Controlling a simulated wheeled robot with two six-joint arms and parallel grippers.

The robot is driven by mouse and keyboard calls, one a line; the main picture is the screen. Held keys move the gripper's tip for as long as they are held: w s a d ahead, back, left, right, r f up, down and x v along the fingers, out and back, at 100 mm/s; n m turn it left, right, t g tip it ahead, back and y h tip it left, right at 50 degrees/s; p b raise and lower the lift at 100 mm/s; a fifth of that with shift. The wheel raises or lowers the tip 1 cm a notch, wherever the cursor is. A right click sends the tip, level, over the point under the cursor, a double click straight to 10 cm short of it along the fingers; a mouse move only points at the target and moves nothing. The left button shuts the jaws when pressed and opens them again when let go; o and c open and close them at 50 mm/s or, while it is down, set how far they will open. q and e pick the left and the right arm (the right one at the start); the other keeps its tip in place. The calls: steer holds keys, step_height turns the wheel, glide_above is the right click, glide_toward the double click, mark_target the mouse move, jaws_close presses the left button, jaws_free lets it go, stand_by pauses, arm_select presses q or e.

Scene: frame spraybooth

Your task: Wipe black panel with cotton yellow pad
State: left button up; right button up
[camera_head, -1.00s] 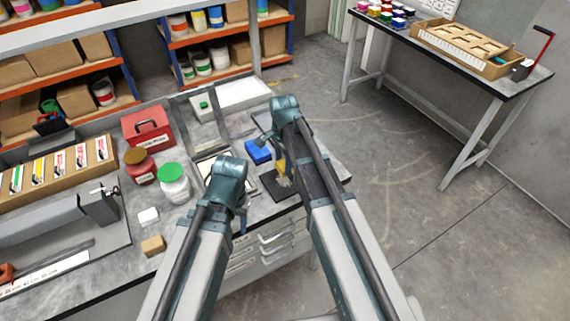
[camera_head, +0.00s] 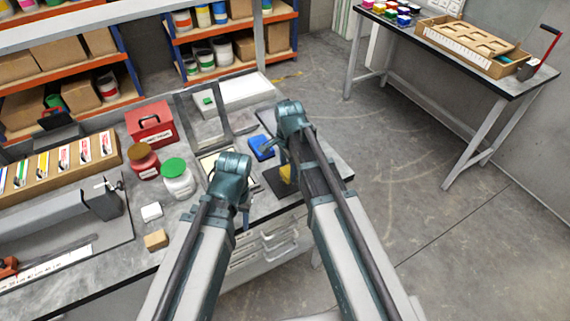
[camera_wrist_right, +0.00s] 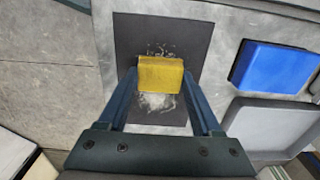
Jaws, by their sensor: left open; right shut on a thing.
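The black panel (camera_wrist_right: 135,35) lies flat on the bench; in the head view (camera_head: 272,181) my right arm partly covers it. A whitish, dusty patch (camera_wrist_right: 156,102) shows on the panel on the near side of the pad in the right wrist view, with fainter specks beyond it. My right gripper (camera_wrist_right: 160,78) is shut on the yellow cotton pad (camera_wrist_right: 160,66), which is over the panel's middle; I cannot tell if it touches. The pad also shows in the head view (camera_head: 286,173). My left gripper (camera_head: 245,214) is open and empty, left of the panel, mostly hidden by its wrist.
A blue block (camera_wrist_right: 273,67) and a grey tray (camera_wrist_right: 262,128) are right of the panel in the wrist view. A green-lidded jar (camera_head: 178,181), a brown-lidded jar (camera_head: 144,163) and a red box (camera_head: 150,124) stand on the bench at left.

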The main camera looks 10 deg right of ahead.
mark_target(294, 185)
steer(key=shift+s+d, duration=0.1)
steer(key=shift+s, duration=0.05)
steer(key=shift+s+d, duration=0.3)
steer(key=shift+s, duration=0.55)
steer(key=shift+s+d, duration=0.3)
steer(key=shift+s, duration=0.55)
step_height(294, 185, up, 6)
steer(key=p, duration=0.5)
steer(key=shift+p, duration=0.4)
steer(key=shift+w, duration=0.1)
step_height(294, 185, up, 3)
steer(key=p, duration=0.3)
